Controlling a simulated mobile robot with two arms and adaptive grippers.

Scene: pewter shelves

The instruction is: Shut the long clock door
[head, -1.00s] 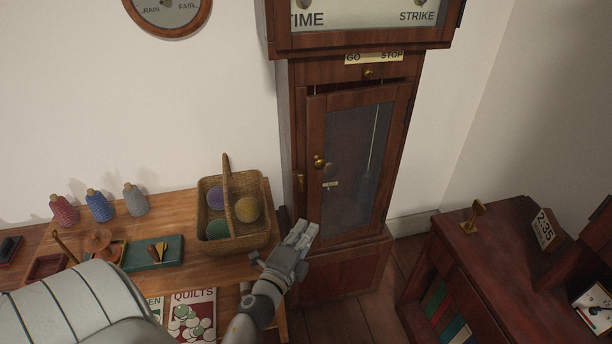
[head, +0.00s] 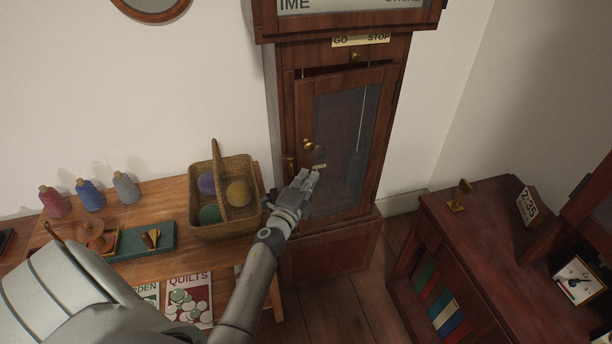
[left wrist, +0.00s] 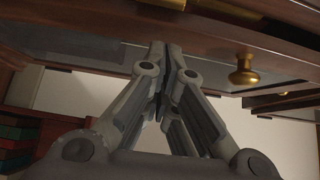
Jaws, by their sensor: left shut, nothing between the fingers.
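The long clock door (head: 304,112) is a tall wooden frame with a dark glass pane, on the front of the standing clock (head: 276,110). It stands slightly ajar, with a dark gap along its top and its left edge out from the case. Its brass knob (head: 309,145) is on the left side; the knob also shows in the left wrist view (left wrist: 243,77). My left gripper (head: 309,176) is shut and empty, in front of the door's lower left part, below the knob. In the left wrist view its fingertips (left wrist: 165,46) are close to the door; contact cannot be told.
A wooden table (head: 185,262) at left holds a wicker basket (head: 241,172) of yarn balls, thread cones and booklets.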

